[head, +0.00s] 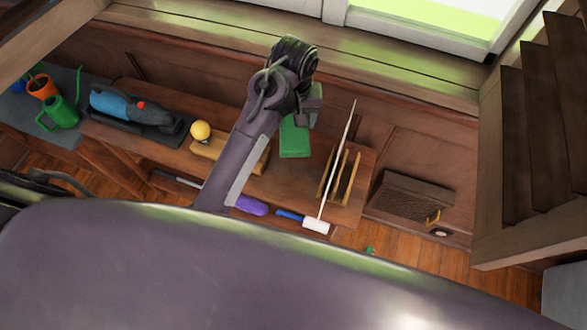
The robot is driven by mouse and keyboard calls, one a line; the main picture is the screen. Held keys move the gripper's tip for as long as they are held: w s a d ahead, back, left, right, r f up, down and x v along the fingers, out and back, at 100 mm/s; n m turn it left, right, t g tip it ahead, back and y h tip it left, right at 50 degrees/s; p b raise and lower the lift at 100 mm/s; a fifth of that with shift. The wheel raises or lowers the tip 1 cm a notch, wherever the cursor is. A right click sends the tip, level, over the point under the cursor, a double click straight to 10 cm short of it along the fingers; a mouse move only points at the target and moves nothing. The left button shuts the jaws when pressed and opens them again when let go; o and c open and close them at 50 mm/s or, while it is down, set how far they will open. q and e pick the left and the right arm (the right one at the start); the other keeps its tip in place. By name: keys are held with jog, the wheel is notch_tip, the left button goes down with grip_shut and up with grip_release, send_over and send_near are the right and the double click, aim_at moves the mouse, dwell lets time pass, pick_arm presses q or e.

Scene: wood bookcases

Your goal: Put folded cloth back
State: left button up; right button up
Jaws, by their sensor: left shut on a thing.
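A green folded cloth (295,140) hangs below my left gripper (308,108), over the right part of the long wooden surface (285,184). The left gripper is shut on the cloth, and the hand hides the cloth's upper edge. I cannot tell whether the cloth's lower edge touches the wood. My right gripper is not in view.
A slatted rack (345,178) with a long thin stick (337,160) stands to the right. A white-headed tool (316,226) and a purple item (251,205) lie at the front. A yellow ball (200,131), blue device (120,104) and green watering can (60,115) stand left.

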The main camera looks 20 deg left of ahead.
pick_arm(q)
jog(key=shift+s+a+f, duration=0.1)
jog(key=shift+s+f, duration=0.1)
jog(key=shift+f, duration=0.15)
notch_tip(320, 180, down, 15)
jog(key=shift+r+p, duration=0.1)
jog(key=shift+p, duration=0.45)
jog(key=shift+f, duration=2.1)
jog(key=o, duration=0.9)
